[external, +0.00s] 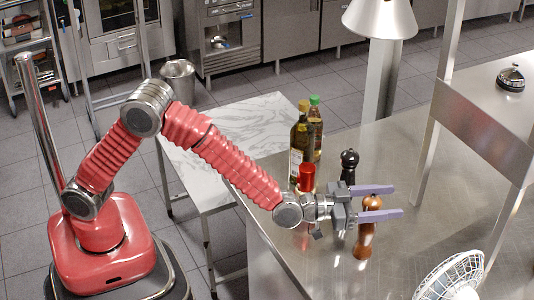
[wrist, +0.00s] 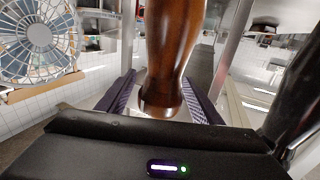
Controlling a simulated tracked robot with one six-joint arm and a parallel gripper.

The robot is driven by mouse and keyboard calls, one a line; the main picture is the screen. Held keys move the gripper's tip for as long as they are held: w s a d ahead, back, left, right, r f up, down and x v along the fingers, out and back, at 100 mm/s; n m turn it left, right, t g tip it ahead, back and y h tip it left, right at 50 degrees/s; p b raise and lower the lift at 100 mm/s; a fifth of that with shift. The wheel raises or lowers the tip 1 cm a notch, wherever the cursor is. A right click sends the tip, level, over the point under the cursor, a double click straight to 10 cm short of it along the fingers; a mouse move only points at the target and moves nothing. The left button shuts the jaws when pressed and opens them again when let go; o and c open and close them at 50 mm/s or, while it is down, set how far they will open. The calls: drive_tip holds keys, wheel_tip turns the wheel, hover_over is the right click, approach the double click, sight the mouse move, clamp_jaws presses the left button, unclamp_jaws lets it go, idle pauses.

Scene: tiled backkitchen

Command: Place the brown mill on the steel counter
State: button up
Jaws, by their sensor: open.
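The brown mill (external: 366,240) is a glossy turned wooden mill standing on the steel counter (external: 420,205) near its front. My gripper (external: 376,202) is open, with its two lavender fingers level and pointing right at the height of the mill's upper part. The near finger crosses in front of the mill, and its head shows above that finger. In the wrist view the brown mill (wrist: 172,45) fills the space between the dark ridged fingers (wrist: 160,100); a gap shows on the left side, and contact on the right cannot be told.
A black mill (external: 349,165) stands just behind my gripper. Oil bottles (external: 300,150) and a red-topped container (external: 306,178) stand at the counter's left edge. A white fan (external: 455,278) is front right. A steel post (external: 440,120) rises behind. The right counter is mostly clear.

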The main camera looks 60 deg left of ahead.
drive_tip(key=shift+w, duration=0.1)
idle(0.5)
clamp_jaws()
idle(0.6)
